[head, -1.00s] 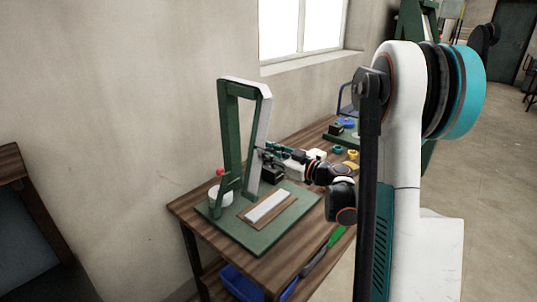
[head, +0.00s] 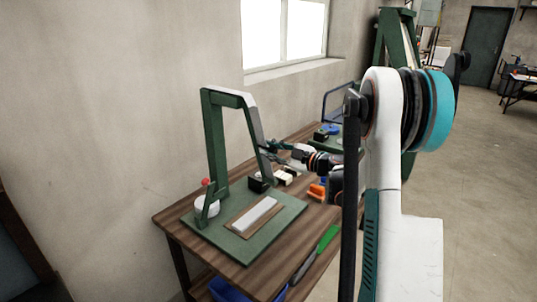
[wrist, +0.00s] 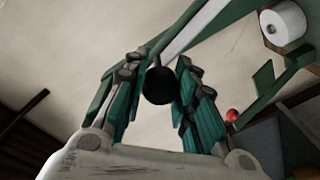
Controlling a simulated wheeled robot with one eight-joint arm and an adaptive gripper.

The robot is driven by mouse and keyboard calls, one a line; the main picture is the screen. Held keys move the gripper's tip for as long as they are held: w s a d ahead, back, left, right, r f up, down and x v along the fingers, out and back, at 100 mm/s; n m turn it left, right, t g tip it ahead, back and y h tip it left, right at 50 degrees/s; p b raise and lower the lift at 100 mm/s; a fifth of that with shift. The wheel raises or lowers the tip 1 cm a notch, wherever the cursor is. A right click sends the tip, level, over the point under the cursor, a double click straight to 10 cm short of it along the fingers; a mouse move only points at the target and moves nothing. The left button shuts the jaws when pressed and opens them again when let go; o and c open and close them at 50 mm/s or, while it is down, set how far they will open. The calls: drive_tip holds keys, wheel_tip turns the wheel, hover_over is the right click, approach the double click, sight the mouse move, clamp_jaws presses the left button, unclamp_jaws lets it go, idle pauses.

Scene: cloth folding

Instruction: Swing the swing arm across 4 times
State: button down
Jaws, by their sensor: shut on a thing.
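A green stand on a green base plate (head: 262,231) has an upright post (head: 214,150). The swing arm (head: 252,122), green with a pale face, hangs from the top beam and slants, its lower end out to the right. My gripper (head: 270,152) is at the lower part of the swing arm, on its right side. In the wrist view, a black round knob (wrist: 159,85) at the end of the swing arm (wrist: 188,38) lies between the fingers of my gripper (wrist: 160,92), which are shut on it.
A white cylinder (head: 206,206) and a red ball (head: 205,182) are by the post. A pale strip on a wooden block (head: 254,215) lies on the plate. An orange part (head: 317,191) lies on the wooden table (head: 172,218) to the right. A wall stands behind.

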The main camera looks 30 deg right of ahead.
drive_tip(key=shift+w+d+r, duration=0.1)
drive_tip(key=shift+d, duration=0.15)
drive_tip(key=c, duration=1.2)
unclamp_jaws()
drive_tip(key=shift+d, duration=0.1)
drive_tip(key=shift+c, duration=0.2)
drive_tip(key=v, duration=1.2)
